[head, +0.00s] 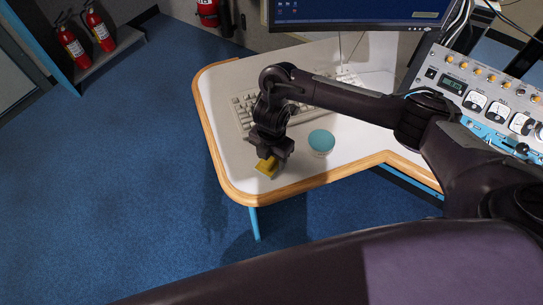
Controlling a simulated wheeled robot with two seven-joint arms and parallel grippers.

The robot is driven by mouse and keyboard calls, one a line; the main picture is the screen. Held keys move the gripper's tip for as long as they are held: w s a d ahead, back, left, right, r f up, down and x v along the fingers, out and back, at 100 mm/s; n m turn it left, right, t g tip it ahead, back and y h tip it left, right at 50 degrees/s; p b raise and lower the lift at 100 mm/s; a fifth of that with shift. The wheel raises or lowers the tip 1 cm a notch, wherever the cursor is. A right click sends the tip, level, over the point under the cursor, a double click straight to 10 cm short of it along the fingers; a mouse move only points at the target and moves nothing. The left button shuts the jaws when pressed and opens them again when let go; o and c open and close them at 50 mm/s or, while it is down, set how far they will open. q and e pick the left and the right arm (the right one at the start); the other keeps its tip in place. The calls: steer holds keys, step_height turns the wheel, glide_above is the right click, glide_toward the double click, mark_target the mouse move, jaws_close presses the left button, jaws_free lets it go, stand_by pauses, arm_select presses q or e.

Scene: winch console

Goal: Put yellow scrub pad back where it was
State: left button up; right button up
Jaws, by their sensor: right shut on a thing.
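The yellow scrub pad (265,167) is at the tip of my right gripper (268,158), near the front left part of the white desk (226,160). My right gripper points down and is shut on the pad. The gripper covers part of the pad, and I cannot tell whether the pad touches the desk top. My left gripper is not in view.
A teal and white round object (321,141) stands on the desk just right of the gripper. A keyboard (243,108) lies behind, partly hidden by my arm. A monitor (350,12) and a control console (490,95) stand further back. Blue floor (130,160) lies left.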

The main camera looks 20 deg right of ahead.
steer(key=shift+f, duration=0.2)
steer(key=o, duration=0.9)
steer(key=shift+r, duration=0.1)
step_height(320, 180, up, 12)
steer(key=p, duration=0.4)
steer(key=shift+r, duration=0.15)
